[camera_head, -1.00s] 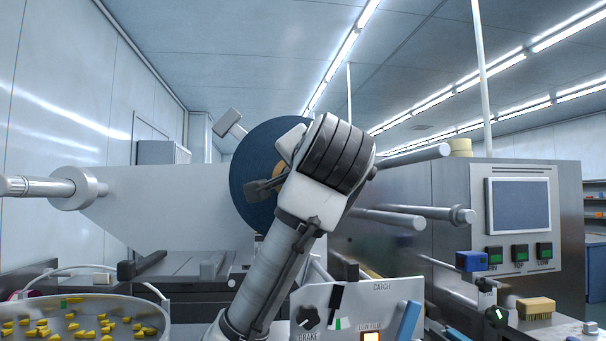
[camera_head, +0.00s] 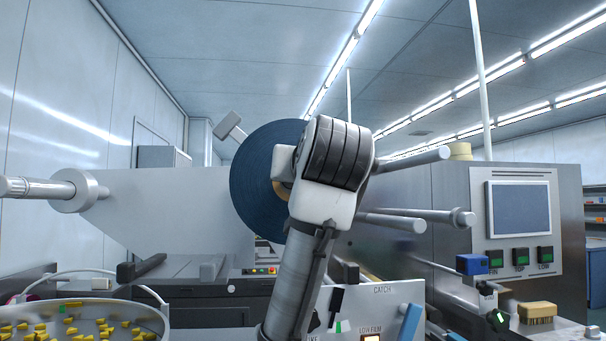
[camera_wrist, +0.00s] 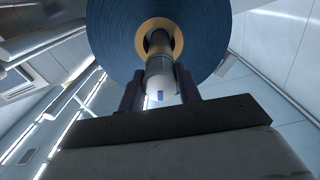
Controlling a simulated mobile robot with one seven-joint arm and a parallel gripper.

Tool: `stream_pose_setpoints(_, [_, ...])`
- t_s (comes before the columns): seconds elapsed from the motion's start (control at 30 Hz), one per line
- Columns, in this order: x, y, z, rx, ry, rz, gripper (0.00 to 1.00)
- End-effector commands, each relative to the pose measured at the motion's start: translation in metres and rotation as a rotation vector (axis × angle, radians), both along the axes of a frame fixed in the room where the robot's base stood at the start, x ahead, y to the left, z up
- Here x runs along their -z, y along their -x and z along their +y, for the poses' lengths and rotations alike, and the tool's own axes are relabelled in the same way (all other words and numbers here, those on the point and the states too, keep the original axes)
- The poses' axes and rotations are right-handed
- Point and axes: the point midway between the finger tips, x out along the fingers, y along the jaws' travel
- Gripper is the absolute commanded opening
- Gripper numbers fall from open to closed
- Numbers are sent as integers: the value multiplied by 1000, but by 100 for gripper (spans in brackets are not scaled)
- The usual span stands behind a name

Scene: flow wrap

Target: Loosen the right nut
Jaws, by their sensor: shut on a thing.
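A dark blue film roll (camera_head: 258,165) with a tan core (camera_wrist: 174,31) is mounted on the machine. In the wrist view a grey spindle with a pale rounded end, which I take for the right nut (camera_wrist: 160,82), sticks out of the core toward me. My gripper (camera_wrist: 159,90) has one dark finger on each side of this piece and is shut on it. Exact finger contact is partly hidden. In the head view my wrist covers the fingers, the nut and part of the roll. A left spindle with a round collar (camera_head: 78,190) stands apart at far left.
A pan of yellow pieces (camera_head: 85,318) is at lower left. A control panel (camera_head: 380,310) sits low in front of the machine. Grey rollers (camera_head: 415,215) stick out right of my arm. A cabinet with a screen (camera_head: 519,207) stands at right.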

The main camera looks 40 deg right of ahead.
Motion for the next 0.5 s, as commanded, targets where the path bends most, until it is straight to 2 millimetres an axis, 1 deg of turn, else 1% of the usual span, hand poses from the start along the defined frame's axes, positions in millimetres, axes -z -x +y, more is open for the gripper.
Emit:
stream_pose_setpoints(0.03, [3,0,-1,0,8,13,11])
stream_pose_setpoints(0.5, [3,0,-1,0,55,42,11])
